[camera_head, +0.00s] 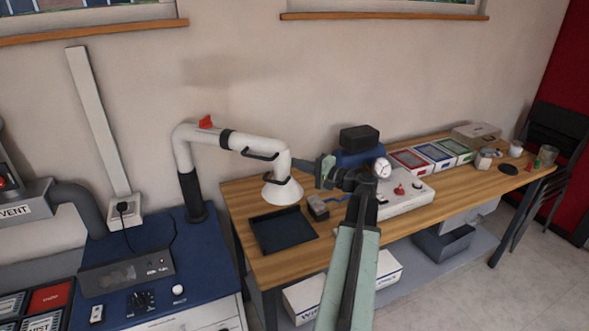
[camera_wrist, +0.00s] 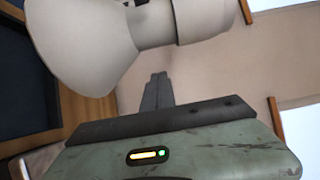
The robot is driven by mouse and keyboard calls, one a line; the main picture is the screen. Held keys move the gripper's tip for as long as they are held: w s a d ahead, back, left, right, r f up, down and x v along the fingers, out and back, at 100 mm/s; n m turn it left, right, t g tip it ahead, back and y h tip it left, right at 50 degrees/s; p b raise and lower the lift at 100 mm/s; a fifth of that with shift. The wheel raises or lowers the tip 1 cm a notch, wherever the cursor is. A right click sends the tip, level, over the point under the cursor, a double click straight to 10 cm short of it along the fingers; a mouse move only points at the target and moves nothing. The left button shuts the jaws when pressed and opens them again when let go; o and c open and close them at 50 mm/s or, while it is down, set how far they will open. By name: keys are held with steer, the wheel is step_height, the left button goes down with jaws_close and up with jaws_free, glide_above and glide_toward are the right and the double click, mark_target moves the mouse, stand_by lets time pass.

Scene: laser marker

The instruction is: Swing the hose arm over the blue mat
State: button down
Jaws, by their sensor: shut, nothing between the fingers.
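The hose arm (camera_head: 255,145) is a white jointed tube with black handles and a red lever, ending in a white cone hood (camera_head: 283,190). The hood also fills the upper left of the wrist view (camera_wrist: 90,45). In the head view the hood shows just beyond the far edge of a dark blue, tray-like mat (camera_head: 283,231); whether it overhangs the mat is unclear. The mat partly shows at the left in the wrist view (camera_wrist: 28,90). My gripper (camera_head: 307,167) is shut and empty, just right of the hood. Its fingers (camera_wrist: 157,90) point toward the tube; contact is unclear.
The wooden table (camera_head: 300,262) holds a small grey block (camera_head: 318,208), a white control box (camera_head: 405,195) and red, blue and green framed trays (camera_head: 433,154). A blue-topped cabinet (camera_head: 150,240) stands left. The wall is close behind the hose arm.

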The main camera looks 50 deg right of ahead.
steer(key=s, duration=1)
steer(key=shift+d, duration=0.25)
